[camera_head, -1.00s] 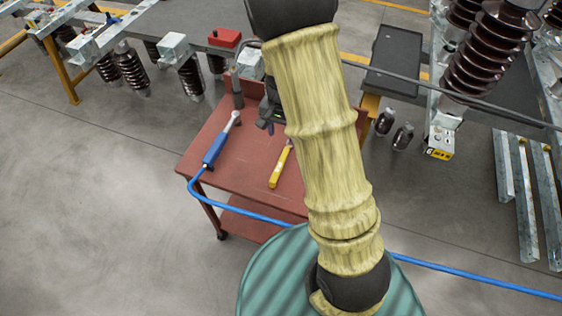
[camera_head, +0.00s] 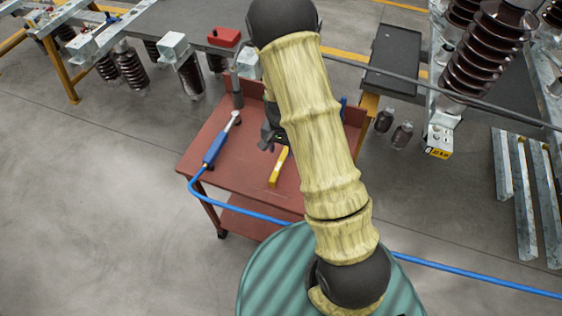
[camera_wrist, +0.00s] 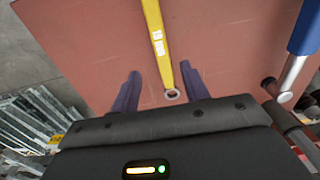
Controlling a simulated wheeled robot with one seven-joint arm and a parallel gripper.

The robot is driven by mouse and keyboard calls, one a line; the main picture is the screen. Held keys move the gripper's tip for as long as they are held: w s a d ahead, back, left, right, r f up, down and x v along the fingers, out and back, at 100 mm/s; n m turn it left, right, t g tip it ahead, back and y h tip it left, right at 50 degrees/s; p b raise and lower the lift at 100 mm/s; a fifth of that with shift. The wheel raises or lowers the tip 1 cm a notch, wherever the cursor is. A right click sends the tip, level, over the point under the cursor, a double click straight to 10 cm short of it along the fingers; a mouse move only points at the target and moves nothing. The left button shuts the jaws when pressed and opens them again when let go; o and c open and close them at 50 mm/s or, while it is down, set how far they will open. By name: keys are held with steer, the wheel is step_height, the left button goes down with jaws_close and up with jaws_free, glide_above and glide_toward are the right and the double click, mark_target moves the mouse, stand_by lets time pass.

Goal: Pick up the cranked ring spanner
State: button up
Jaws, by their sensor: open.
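The cranked ring spanner appears to be the yellow tool (camera_head: 278,167) lying on the red-brown cart top. In the head view my gripper (camera_head: 268,136) is partly hidden by my arm, close to the spanner's far end.
A blue-handled wrench with a metal shank (camera_head: 214,152) lies left of the spanner; its handle (camera_wrist: 305,28) shows at right in the wrist view. The cart top (camera_head: 235,181) has a raised back edge. A grey cylinder (camera_head: 237,90) stands near its back left corner. A blue hose (camera_head: 240,213) passes the cart's front.

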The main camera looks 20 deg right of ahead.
mark_target(280, 161)
steer(key=shift+a+f, duration=0.1)
steer(key=shift+f, duration=1.5)
steer(key=shift+f, duration=0.1)
steer(key=shift+w+f+p, duration=0.15)
steer(key=shift+f+p, duration=0.35)
steer(key=shift+f, duration=0.75)
steer(key=shift+w+f+p, duration=0.1)
steer(key=shift+f+p, duration=0.35)
steer(key=shift+f, duration=0.8)
steer(key=c, duration=0.8)
jaws_close()
